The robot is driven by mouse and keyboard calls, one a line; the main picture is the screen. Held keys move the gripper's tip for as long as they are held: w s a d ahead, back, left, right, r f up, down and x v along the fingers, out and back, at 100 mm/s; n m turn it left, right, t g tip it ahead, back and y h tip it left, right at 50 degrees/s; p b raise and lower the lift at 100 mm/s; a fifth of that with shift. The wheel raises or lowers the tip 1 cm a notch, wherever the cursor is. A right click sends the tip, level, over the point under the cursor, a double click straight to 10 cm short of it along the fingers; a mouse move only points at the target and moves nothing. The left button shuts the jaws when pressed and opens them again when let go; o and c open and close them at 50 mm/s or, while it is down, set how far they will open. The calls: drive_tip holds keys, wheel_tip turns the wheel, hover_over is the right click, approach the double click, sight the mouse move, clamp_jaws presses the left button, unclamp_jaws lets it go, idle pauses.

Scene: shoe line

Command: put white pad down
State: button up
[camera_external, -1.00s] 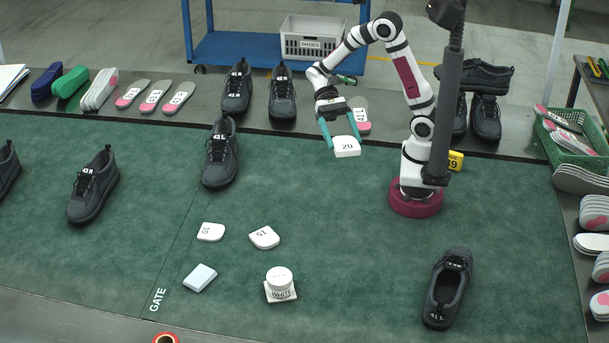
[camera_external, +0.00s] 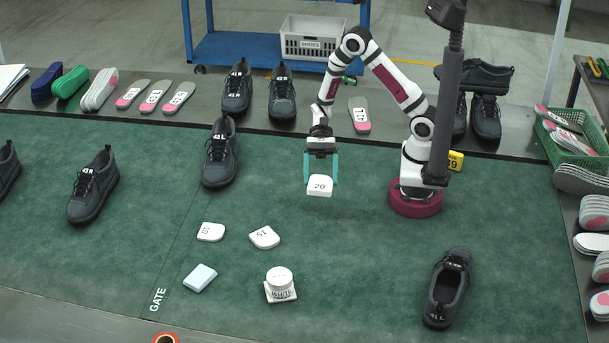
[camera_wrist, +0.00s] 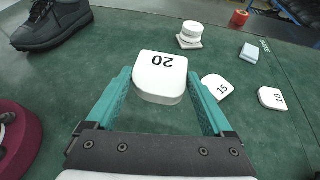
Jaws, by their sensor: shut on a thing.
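My gripper (camera_external: 321,172) is shut on the white pad marked 20 (camera_external: 320,187), with one teal finger at each side of it. It holds the pad above the green mat (camera_external: 370,255), with the printed face showing. In the wrist view the same pad (camera_wrist: 160,78) sits between the fingertips. White pads marked 10 (camera_external: 210,232) and 15 (camera_external: 264,237) lie on the mat to the front left of my gripper. The pad marked 15 (camera_wrist: 217,87) and the pad marked 10 (camera_wrist: 272,98) also show in the wrist view.
A dark shoe (camera_external: 447,288) is at the front right, another shoe (camera_external: 220,155) to the left. The mat below my gripper looks clear.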

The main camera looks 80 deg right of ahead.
hover_over(321, 242)
drive_tip(key=f, duration=0.8)
drive_tip(key=shift+d, duration=0.25)
drive_tip(key=f, duration=0.4)
drive_tip(key=shift+a+f, duration=0.15)
drive_tip(key=shift+a, duration=0.05)
drive_tip(key=o, duration=1.2)
